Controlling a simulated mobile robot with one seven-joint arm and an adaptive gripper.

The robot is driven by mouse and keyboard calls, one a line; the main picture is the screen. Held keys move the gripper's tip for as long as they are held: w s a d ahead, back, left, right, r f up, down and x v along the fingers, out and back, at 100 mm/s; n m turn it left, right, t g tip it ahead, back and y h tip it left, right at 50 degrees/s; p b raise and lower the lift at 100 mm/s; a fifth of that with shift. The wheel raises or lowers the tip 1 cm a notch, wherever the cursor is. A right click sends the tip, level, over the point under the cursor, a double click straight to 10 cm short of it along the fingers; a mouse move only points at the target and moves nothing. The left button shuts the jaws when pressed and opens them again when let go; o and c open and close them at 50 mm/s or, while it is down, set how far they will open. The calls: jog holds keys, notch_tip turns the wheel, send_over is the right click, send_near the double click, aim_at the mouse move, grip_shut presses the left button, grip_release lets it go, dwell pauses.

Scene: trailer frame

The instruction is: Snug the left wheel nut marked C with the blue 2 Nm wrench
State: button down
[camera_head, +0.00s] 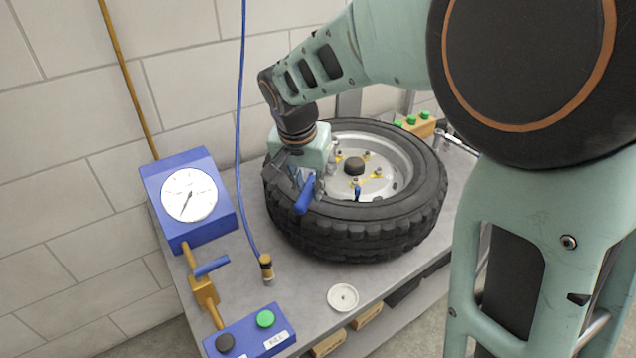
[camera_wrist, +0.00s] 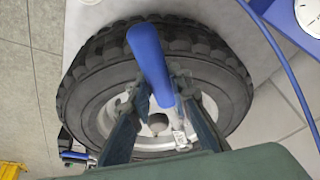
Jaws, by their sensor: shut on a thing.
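The black-tyred wheel (camera_head: 375,228) lies flat on the grey bench, its pale rim and hub facing up. Several wheel nuts with yellow marks, one of them here (camera_head: 378,173), ring the dark hub cap (camera_head: 354,166); I cannot read a letter C on any. My gripper (camera_head: 302,184) is shut on the blue-handled wrench (camera_head: 305,196) over the left side of the wheel. In the wrist view the blue wrench handle (camera_wrist: 150,62) stands between the fingers of my gripper (camera_wrist: 158,95). The wrench's working end is hidden, so I cannot tell whether it touches a nut.
A blue gauge box (camera_head: 230,213) stands at left, with a blue-levered brass valve (camera_head: 204,290) and a blue button box (camera_head: 278,340) before it. A brass fitting (camera_head: 266,268) and white disc (camera_head: 342,297) lie in front of the wheel. A blue hose (camera_head: 240,110) hangs behind.

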jog(key=shift+a, duration=0.15)
jog(key=shift+d+r+n, duration=0.1)
jog(key=shift+d+n, duration=0.2)
jog(key=shift+d, duration=0.3)
dwell(0.5)
jog(key=shift+a, duration=0.1)
jog(key=a+m, duration=0.1)
jog(key=a+b, duration=0.1)
jog(key=a, duration=0.1)
jog(key=shift+w+m, duration=0.4)
dwell(0.7)
